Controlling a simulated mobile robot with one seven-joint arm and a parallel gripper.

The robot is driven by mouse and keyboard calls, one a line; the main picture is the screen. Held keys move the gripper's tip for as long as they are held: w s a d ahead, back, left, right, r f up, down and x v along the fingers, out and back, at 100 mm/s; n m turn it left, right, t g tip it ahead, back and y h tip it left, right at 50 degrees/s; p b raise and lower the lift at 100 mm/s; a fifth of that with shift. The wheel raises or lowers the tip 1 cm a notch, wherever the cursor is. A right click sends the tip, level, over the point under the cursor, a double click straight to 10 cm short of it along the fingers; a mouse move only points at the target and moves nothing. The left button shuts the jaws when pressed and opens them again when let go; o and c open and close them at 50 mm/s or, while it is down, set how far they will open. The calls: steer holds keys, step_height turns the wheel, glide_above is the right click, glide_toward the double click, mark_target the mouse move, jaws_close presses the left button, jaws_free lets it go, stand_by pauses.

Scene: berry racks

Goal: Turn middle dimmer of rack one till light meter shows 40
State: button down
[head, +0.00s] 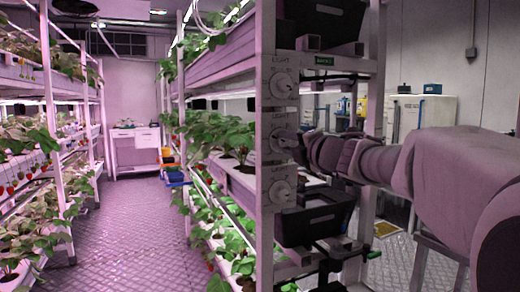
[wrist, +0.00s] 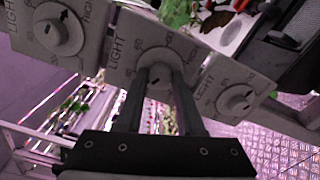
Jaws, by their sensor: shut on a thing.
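Three white dimmers with round knobs and "LIGHT" lettering sit one above another on the rack post (head: 266,232) in the head view. The middle dimmer (head: 282,140) is at my gripper (head: 294,144). In the wrist view the middle dimmer (wrist: 154,56) is in the centre, and the fingers of my gripper (wrist: 158,76) are shut on its knob from both sides. The fingers partly cover the knob, so its pointer is hard to read. The upper dimmer (head: 284,84) and lower dimmer (head: 282,191) are free. I cannot make out a light meter or reading.
Black bins (head: 312,218) stand on the rack beside the dimmers. Strawberry shelves (head: 238,180) run along the left of the post. The aisle floor (head: 130,225) is clear.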

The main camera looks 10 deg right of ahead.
steer(key=shift+n, duration=0.6)
steer(key=shift+b, duration=0.3)
steer(key=c, duration=0.5)
jaws_free()
steer(key=shift+p+v, duration=1.6)
steer(key=shift+v, duration=7.15)
steer(key=shift+d+r, duration=0.1)
